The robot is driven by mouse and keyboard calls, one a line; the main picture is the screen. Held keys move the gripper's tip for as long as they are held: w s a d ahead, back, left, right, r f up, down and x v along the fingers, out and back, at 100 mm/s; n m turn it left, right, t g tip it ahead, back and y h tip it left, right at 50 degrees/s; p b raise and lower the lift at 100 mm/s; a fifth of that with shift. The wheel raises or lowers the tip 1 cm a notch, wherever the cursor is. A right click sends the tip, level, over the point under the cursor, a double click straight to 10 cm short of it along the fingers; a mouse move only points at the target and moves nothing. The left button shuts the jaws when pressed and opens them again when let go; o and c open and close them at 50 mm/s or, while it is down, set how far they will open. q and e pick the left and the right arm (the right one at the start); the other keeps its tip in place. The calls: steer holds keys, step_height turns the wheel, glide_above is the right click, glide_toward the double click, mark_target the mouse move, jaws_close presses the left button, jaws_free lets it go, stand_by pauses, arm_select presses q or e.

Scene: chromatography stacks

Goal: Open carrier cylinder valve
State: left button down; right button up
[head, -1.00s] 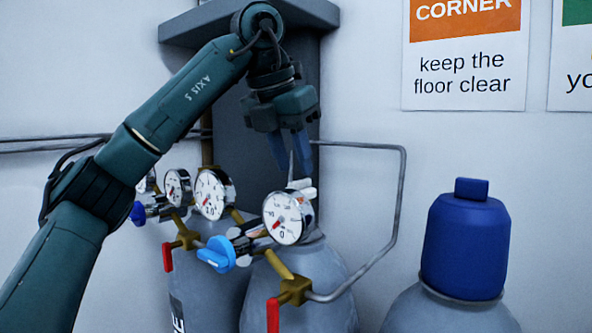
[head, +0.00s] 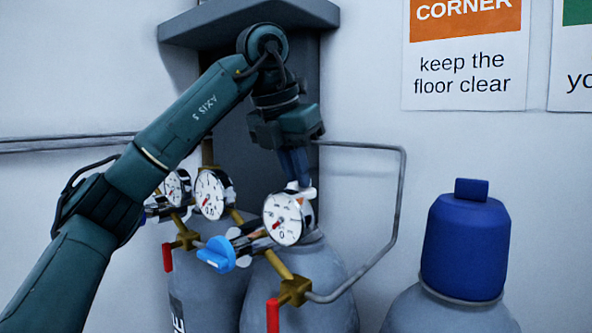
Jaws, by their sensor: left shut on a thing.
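My left gripper (head: 297,178) points down over the front grey cylinder (head: 318,278) in the head view. Its blue fingers are closed together on the white valve handle (head: 303,191) at the top of that cylinder. A round pressure gauge (head: 283,219) partly hides the handle and the fingertips, so the exact grip is hard to see. A light blue knob (head: 216,254) sits on the regulator below the gauge. A red lever (head: 273,315) hangs from a brass fitting (head: 294,291). My right gripper is not in view.
A second grey cylinder (head: 205,290) with two gauges stands to the left, partly behind my arm. A capped cylinder with a blue cap (head: 467,245) stands at the right. A bent grey pipe (head: 402,200) runs to the brass fitting. Wall signs (head: 464,60) hang above.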

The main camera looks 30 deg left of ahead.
arm_select(q)
steer(key=shift+n, duration=0.3)
steer(key=n+y, duration=0.1)
steer(key=n, duration=0.2)
steer(key=shift+d+y, duration=0.2)
steer(key=shift+y, duration=0.2)
steer(key=n+g+y, duration=0.1)
steer(key=n, duration=0.4)
steer(key=shift+w+d, duration=0.1)
steer(key=shift+d, duration=0.05)
steer(key=n, duration=0.2)
steer(key=n+g+y, duration=0.1)
steer(key=n, duration=0.1)
steer(key=shift+w+d+r+n+y, duration=0.1)
steer(key=shift+w+d+n+y, duration=0.1)
steer(key=shift+n+y, duration=0.1)
steer(key=shift+w+n+g+y, duration=0.15)
steer(key=shift+n+g, duration=0.4)
steer(key=shift+n, duration=0.6)
steer(key=shift+w+n+g+y, duration=0.15)
steer(key=shift+n+g, duration=0.4)
steer(key=shift+n, duration=0.6)
steer(key=shift+s, duration=0.1)
steer(key=c, duration=1.5)
jaws_free()
steer(key=v, duration=0.7)
steer(key=shift+r, duration=0.2)
